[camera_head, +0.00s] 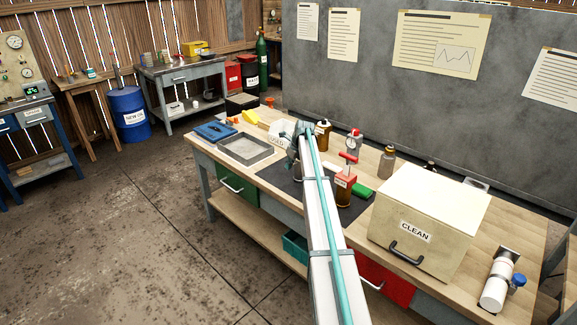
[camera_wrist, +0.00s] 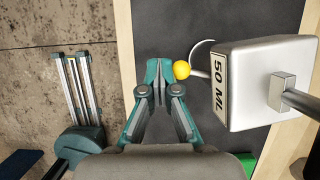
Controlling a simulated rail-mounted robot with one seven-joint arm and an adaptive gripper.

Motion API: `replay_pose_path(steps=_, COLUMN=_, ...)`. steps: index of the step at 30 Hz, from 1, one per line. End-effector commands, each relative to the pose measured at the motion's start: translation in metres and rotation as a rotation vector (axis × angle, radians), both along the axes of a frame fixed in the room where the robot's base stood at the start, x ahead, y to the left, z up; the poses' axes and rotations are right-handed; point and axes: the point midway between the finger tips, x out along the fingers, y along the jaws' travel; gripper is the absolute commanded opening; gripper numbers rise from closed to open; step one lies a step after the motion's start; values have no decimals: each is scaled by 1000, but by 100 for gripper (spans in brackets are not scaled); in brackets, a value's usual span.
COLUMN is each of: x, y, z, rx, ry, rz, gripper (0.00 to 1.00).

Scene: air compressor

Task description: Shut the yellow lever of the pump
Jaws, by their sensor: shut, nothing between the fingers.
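The pump (camera_wrist: 262,85) shows in the wrist view as a pale grey block marked "50 ML", with a metal bar on its right side. Its lever ends in a yellow ball (camera_wrist: 182,71), joined to the block by a short pale stem. My gripper (camera_wrist: 158,66) is shut and empty, with its fingertips just left of the yellow ball. They are very close to it; I cannot tell whether they touch. In the head view my gripper (camera_head: 300,140) is over the workbench, partly hidden by my arm. The yellow ball cannot be made out there.
The workbench (camera_head: 525,225) carries a dark mat (camera_head: 357,207), a metal tray (camera_head: 246,149) at left and a box marked "CLEAN" (camera_head: 415,228) at right. A red-handled device (camera_head: 345,187), a green item (camera_head: 362,189) and bottles stand right of my arm.

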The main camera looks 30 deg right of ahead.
Motion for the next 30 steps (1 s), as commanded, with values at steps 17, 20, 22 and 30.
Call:
replay_pose_path(steps=17, x=-37, y=25, z=22, rx=-3, ry=-4, rz=2, gripper=0)
replay_pose_path(steps=20, x=-44, y=29, z=41, rx=-2, ry=-4, rz=3, gripper=0)
replay_pose_path(steps=22, x=-48, y=31, z=53, rx=-2, ry=-3, rz=3, gripper=0)
replay_pose_path(steps=30, x=-59, y=35, z=87, rx=0, ry=-1, rz=2, gripper=0)
